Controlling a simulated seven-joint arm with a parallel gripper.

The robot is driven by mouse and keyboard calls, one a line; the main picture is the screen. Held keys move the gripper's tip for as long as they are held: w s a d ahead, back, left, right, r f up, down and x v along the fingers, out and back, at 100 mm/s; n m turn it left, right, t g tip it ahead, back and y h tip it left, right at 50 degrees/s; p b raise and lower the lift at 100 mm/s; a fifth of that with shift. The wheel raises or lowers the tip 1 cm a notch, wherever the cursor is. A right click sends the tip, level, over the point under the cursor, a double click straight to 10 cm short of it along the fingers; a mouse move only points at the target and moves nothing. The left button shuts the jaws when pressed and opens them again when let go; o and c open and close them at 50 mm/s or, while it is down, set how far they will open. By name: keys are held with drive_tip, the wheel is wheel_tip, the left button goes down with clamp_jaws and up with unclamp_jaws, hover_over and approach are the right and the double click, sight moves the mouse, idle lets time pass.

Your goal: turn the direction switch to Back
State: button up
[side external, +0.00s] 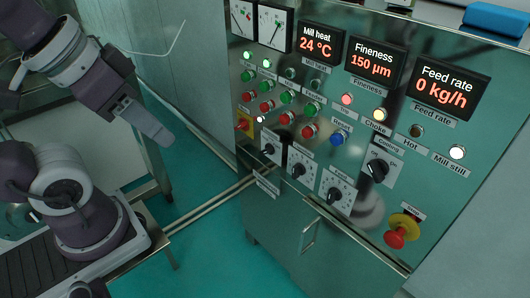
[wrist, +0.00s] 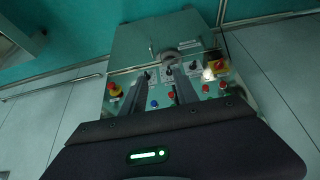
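The control panel (side external: 325,130) carries several black rotary knobs on pale plates. Three stand in a lower row: a left one (side external: 270,149), a middle one (side external: 298,170) and a right one (side external: 334,194). A larger black knob (side external: 378,168) sits higher at right, under a label that seems to read Cooling. I cannot read which one is the direction switch or its marks. My gripper (side external: 158,134) is left of the panel, well apart from it, pointing down and right. In the wrist view its two fingers (wrist: 159,80) stand apart with nothing between them.
Red and green buttons and lamps fill the panel above the knobs. A red emergency button (side external: 396,238) on yellow sticks out at lower right. A yellow and red switch (side external: 244,121) is at the left edge. A cabinet handle (side external: 310,234) juts out below. Free space separates arm and panel.

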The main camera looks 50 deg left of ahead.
sight(262, 153)
drive_tip(key=w+a+r+m+t, duration=0.2)
drive_tip(key=w+a+m+t, duration=0.35)
drive_tip(key=w, duration=0.85)
drive_tip(key=w+a+r+m+t, duration=0.1)
drive_tip(key=w+a+m+t, duration=0.2)
drive_tip(key=w+a+t, duration=0.7)
drive_tip(key=w+f+g, duration=0.2)
drive_tip(key=f, duration=1.8)
drive_tip(key=w+f+g, duration=0.1)
drive_tip(key=w+f, duration=0.1)
drive_tip(key=f, duration=1.8)
drive_tip(key=shift+m, duration=0.25)
drive_tip(key=w, duration=0.6)
drive_tip(key=shift+w, duration=0.45)
drive_tip(key=shift+c, duration=0.5)
